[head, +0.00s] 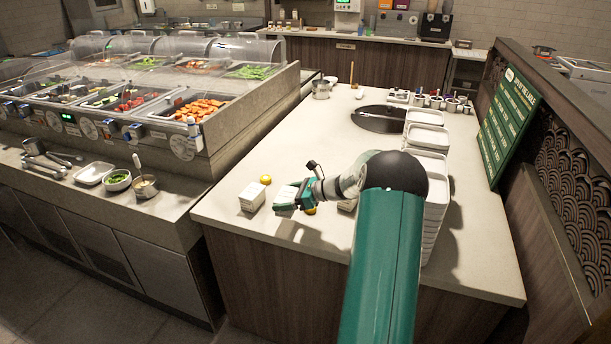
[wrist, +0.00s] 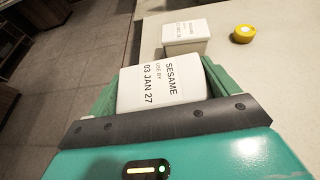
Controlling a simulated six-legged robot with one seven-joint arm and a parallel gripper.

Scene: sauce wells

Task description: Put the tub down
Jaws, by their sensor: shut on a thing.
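My gripper (head: 287,197) is shut on a white tub (wrist: 160,86) near the front left of the pale counter. In the wrist view the tub sits between the green fingers, its label reading "SESAME USE BY 03 JAN 27". I cannot tell whether its base touches the counter. A second white labelled tub (head: 251,195) stands on the counter just left of my gripper; it also shows in the wrist view (wrist: 186,36), beyond the held tub and apart from it.
A yellow round item (head: 265,179) lies behind the second tub. Stacks of white trays (head: 427,163) stand on the right side of the counter (head: 300,130). A dark round disc (head: 379,119) and a small pot (head: 321,89) are farther back. The counter's middle is clear.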

